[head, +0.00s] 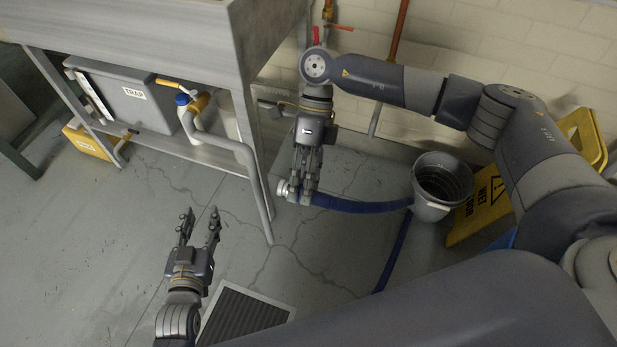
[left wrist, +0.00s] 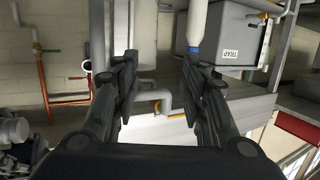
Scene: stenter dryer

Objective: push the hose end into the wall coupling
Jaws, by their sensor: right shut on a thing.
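The blue hose (head: 350,204) runs along the floor from the bucket side to my right gripper (head: 305,196). My right gripper points down and is shut on the hose just behind its pale metal end (head: 283,188), which sticks out to the left of the fingers. My left gripper (head: 201,212) is open and empty, lower left of the hose end and apart from it. In the left wrist view its two fingers (left wrist: 160,75) stand wide apart with nothing between them. Red-handled fittings (head: 338,27) show on the wall behind my right arm; I cannot tell which part is the wall coupling.
A grey trap box (head: 118,98) with a blue-capped, yellow-collared pipe (head: 190,100) sits under the machine at left. A bucket (head: 441,185) and yellow wet-floor sign (head: 482,206) stand at right. A floor grate (head: 243,318) lies near my left arm.

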